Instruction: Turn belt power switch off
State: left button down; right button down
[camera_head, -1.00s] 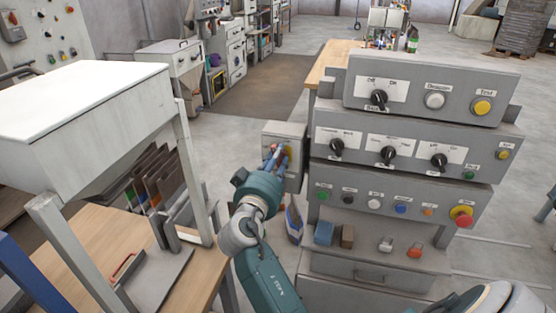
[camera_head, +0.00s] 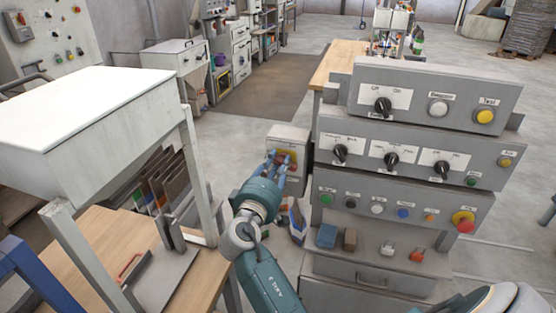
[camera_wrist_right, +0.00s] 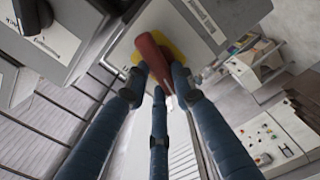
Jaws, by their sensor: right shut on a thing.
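The belt power switch is a red rotary handle (camera_head: 289,163) on a yellow plate, on the front of a grey box (camera_head: 291,136) at the left side of the console. In the right wrist view the red handle (camera_wrist_right: 153,55) lies slanted across the yellow plate (camera_wrist_right: 176,48). My right gripper (camera_head: 276,164) reaches up from below, and its blue fingers are around the handle. In the right wrist view the fingers of the right gripper (camera_wrist_right: 158,88) close on the handle and hide part of it. My left gripper is not in view.
The grey console (camera_head: 412,127) with black knobs, buttons and a red emergency stop (camera_head: 465,226) stands right of my arm. A white hopper (camera_head: 90,110) on legs and a wooden table (camera_head: 110,233) stand at the left. Bare floor lies behind the box.

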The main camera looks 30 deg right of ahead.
jog(key=shift+w+n+p, duration=0.1)
jog(key=shift+n+p, duration=0.55)
jog(key=shift+n, duration=0.95)
jog(key=c, duration=1.7)
grip_release()
jog(key=shift+o, duration=1.3)
jog(key=shift+d+f, duration=0.1)
jog(key=shift+f, duration=0.05)
notch_tip(320, 180, up, 10)
